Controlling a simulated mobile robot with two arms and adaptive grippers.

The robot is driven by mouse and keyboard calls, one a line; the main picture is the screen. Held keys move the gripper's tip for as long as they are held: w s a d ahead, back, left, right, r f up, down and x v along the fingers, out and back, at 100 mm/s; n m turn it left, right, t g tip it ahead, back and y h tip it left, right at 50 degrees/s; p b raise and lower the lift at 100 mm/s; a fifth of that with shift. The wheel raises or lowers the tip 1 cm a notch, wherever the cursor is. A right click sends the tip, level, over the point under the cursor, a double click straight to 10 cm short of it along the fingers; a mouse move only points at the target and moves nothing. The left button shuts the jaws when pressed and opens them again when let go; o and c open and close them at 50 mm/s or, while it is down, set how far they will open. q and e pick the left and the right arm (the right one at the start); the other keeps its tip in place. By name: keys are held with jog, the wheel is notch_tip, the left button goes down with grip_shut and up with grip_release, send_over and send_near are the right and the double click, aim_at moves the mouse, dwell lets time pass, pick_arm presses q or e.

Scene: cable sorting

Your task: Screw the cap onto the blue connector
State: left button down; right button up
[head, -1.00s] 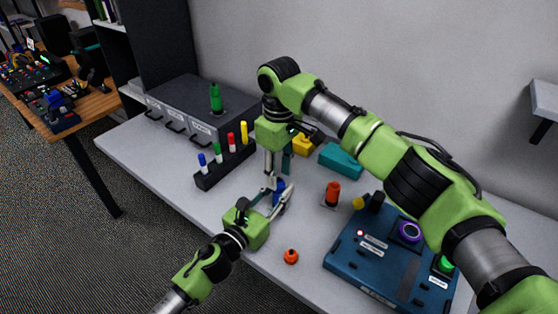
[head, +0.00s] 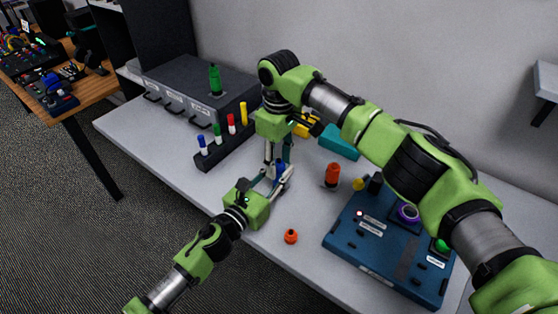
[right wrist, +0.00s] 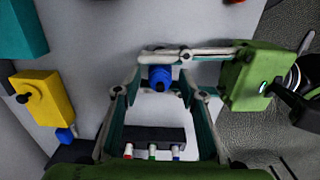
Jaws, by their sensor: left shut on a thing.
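A blue connector (head: 280,170) is held near the table's middle, between the fingertips of my left gripper (head: 280,180). In the right wrist view the blue piece (right wrist: 160,78) shows end-on, with a left finger across its far side. I cannot tell the cap apart from the connector body. My left gripper is shut on the blue piece and reaches in from the right in the right wrist view. My right gripper (right wrist: 162,85) points down over it. Its two fingers are open, one on each side of the blue piece, with gaps showing.
A black rack (head: 224,151) with several colored markers stands left. An orange cylinder (head: 333,174) stands right, before a blue panel (head: 375,265). A small orange piece (head: 290,236) lies in front. A yellow block (right wrist: 37,98) and a teal block (right wrist: 18,35) are close by.

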jog(key=shift+r, duration=0.1)
jog(key=shift+r, duration=2.2)
jog(key=o, duration=0.5)
jog(key=shift+o, duration=0.2)
jog(key=shift+r, duration=0.1)
notch_tip(320, 180, up, 12)
pick_arm(q)
jog(key=c, duration=1.7)
grip_release()
